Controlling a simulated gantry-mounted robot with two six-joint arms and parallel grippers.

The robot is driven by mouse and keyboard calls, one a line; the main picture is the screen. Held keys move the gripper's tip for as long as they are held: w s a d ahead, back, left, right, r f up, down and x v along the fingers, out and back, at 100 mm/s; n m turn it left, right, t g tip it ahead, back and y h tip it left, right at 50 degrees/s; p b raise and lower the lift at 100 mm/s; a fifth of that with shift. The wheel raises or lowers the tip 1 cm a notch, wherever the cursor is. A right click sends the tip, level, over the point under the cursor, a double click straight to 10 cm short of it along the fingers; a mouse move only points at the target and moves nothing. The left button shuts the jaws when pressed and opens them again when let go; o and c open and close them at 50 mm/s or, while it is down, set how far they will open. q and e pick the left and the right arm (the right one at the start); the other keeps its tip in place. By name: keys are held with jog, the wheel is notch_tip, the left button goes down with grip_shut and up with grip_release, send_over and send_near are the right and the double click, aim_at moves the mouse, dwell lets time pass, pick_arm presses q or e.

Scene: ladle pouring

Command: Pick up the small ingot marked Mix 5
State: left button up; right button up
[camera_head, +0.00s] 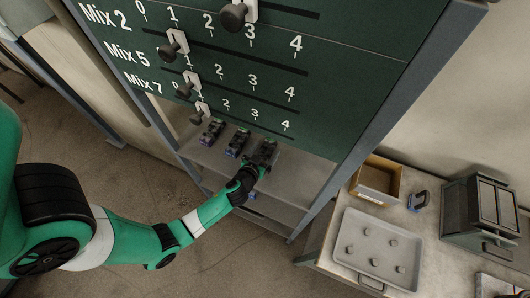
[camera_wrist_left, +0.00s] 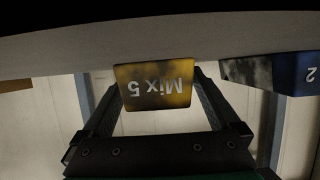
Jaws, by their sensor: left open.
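In the left wrist view the small ingot marked Mix 5 (camera_wrist_left: 156,86) shows as a worn yellow-brown block face with its lettering upside down. My left gripper (camera_wrist_left: 160,78) is open, with one finger on each side of this face. I cannot tell whether the fingers touch it. In the head view my left gripper (camera_head: 264,157) is at the right end of a row on the shelf under the green panel and hides what lies there. My right gripper is not in view.
A dark blue block marked 2 (camera_wrist_left: 290,70) sits to the right in the wrist view. On the shelf, two dark blocks (camera_head: 237,143) (camera_head: 211,132) stand left of my gripper. The green slider panel (camera_head: 350,75) hangs above. A table at right holds a tray (camera_head: 352,258) and an open box (camera_head: 377,180).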

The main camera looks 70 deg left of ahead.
aim_at(265, 151)
pick_arm(q)
grip_shut()
dwell(0.4)
jog(key=shift+r, duration=0.2)
jog(key=shift+r, duration=0.35)
notch_tip(265, 151, up, 3)
jog(key=shift+f+p, duration=0.2)
jog(key=shift+p, duration=0.65)
jog(key=s+d+r+p, duration=0.3)
jog(key=d+r+p, duration=0.6)
jog(key=d+p, duration=0.4)
jog(key=p, duration=0.4)
jog(key=shift+s+d+r+p, duration=0.2)
jog(key=shift+s+d+p, duration=0.1)
jog(key=shift+s+p, duration=0.05)
